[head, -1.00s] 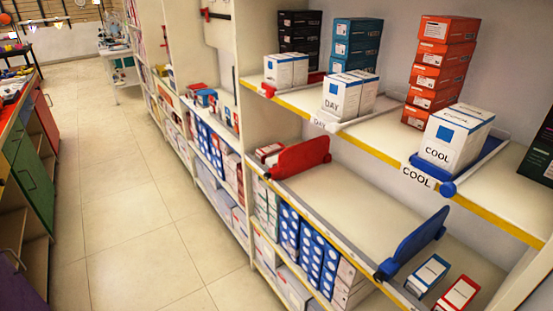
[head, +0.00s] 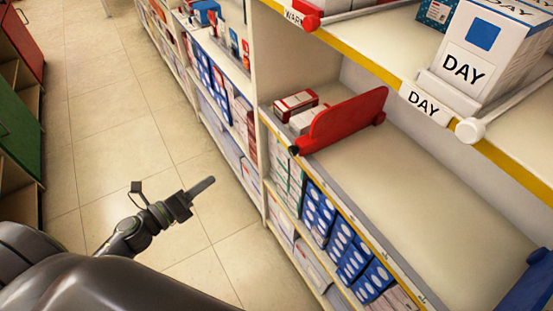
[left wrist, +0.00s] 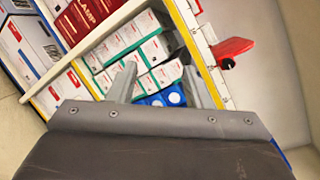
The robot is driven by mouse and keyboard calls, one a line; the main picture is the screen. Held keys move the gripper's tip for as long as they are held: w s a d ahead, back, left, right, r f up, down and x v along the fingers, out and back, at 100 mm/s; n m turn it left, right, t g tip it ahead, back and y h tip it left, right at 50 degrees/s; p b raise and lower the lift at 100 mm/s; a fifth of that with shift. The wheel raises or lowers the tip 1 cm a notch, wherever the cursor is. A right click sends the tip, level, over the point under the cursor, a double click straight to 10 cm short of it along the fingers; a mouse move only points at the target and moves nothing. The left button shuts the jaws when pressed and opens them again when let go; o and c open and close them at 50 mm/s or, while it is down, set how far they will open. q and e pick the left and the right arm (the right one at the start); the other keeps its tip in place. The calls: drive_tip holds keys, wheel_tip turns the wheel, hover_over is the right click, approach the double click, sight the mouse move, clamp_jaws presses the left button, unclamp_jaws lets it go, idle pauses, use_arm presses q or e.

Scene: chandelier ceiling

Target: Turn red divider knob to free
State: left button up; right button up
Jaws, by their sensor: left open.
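The red divider (head: 345,118) stands upright on the middle shelf, with its dark round knob (head: 294,149) at the front edge of the shelf. In the left wrist view the red divider (left wrist: 234,47) shows at upper right, its knob (left wrist: 228,63) beyond the right finger. My left gripper (head: 207,185) is over the aisle floor, left of the divider in the head view and apart from it. Its two fingers (left wrist: 160,70) are spread and empty, facing the boxes below the shelf. My right gripper is out of view.
Small red and white boxes (head: 295,103) stand left of the divider; the shelf to its right is bare. A blue divider (head: 528,285) shows at lower right. The upper shelf holds a DAY box (head: 480,65) and a white knob (head: 470,130). The aisle floor (head: 110,140) is clear.

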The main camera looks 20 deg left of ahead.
use_arm(q)
drive_tip(key=s+d+r+m+g+h+b, duration=0.1)
drive_tip(key=s+d+r+m+h, duration=0.2)
drive_tip(key=d+r+m+h, duration=0.35)
drive_tip(key=m+y+p, duration=0.2)
drive_tip(key=m+p, duration=0.1)
drive_tip(key=p, duration=0.2)
approach(290, 152)
drive_tip(key=shift+g+h, duration=0.25)
drive_tip(key=shift+g, duration=0.05)
drive_tip(key=x, duration=0.6)
drive_tip(key=shift+w+r, duration=0.25)
drive_tip(key=shift+w, duration=0.1)
drive_tip(key=shift+w+d+f, duration=0.1)
drive_tip(key=shift+w+d, duration=0.4)
drive_tip(key=shift+w, duration=0.05)
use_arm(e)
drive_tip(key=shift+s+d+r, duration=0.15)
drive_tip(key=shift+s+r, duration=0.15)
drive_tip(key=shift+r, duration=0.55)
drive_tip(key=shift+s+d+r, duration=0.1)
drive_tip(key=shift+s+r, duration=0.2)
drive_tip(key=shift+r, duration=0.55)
use_arm(q)
drive_tip(key=shift+c, duration=0.3)
drive_tip(key=c, duration=0.9)
